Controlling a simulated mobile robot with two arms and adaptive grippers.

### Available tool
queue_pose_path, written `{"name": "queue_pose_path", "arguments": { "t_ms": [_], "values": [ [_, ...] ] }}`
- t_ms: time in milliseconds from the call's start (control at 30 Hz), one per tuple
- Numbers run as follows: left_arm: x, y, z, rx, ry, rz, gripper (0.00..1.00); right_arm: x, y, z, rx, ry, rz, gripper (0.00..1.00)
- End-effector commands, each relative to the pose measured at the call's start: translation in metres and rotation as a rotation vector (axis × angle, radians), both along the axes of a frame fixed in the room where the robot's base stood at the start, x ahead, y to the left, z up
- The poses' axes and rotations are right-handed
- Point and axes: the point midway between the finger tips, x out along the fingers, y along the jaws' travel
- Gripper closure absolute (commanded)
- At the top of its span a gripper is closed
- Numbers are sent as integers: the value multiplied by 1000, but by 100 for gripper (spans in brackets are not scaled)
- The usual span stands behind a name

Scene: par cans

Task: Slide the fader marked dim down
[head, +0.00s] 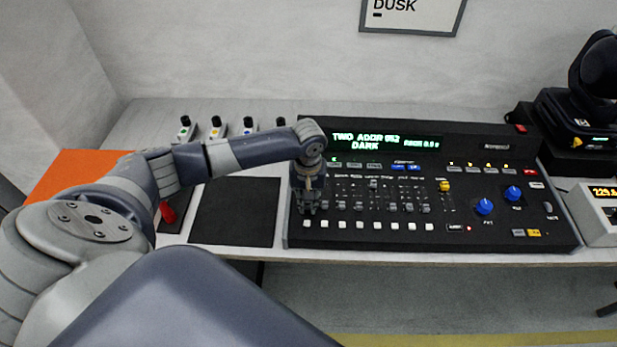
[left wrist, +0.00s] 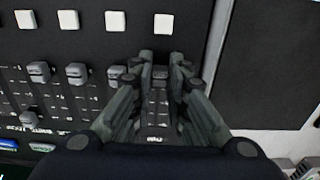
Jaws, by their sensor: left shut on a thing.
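A dark lighting console (head: 470,238) lies on the bench with a row of faders above white square buttons. My left gripper (head: 308,209) reaches down over the leftmost fader. In the left wrist view, the left gripper (left wrist: 160,60) is shut around that fader's grey cap (left wrist: 160,73). The cap sits near the white-button end of its slot, about level with neighbouring caps (left wrist: 77,72). Another cap (left wrist: 28,118) stands farther from the buttons. The label by the held fader is too small to read surely. The console display (head: 385,141) reads "DARK". My right gripper does not show.
A black mat (head: 236,211) lies left of the console. Several small switch boxes (head: 216,128) stand behind it. Blue knobs (head: 484,207) are on the console's right side. A black lamp (head: 597,85) and a grey box with a display (head: 600,210) stand at the right.

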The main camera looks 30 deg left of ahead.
Motion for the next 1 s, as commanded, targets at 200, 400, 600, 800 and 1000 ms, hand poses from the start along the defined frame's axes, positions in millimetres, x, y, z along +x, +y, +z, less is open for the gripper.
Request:
{"name": "queue_pose_path", "arguments": {
  "t_ms": [200, 400, 600, 800, 1000],
  "values": [
    [-3, -4, 0, -8, 11, -5, 100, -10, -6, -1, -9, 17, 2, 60],
    [-3, -3, -1, -6, 9, -4, 65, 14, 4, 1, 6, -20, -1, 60],
    [-2, -3, 0, -5, 6, -4, 65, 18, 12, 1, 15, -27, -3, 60],
    [0, -3, 12, -7, 2, -4, 65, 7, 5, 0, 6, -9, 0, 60],
    [0, -3, 50, -5, 1, -5, 65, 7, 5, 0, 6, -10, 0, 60]
  ]
}}
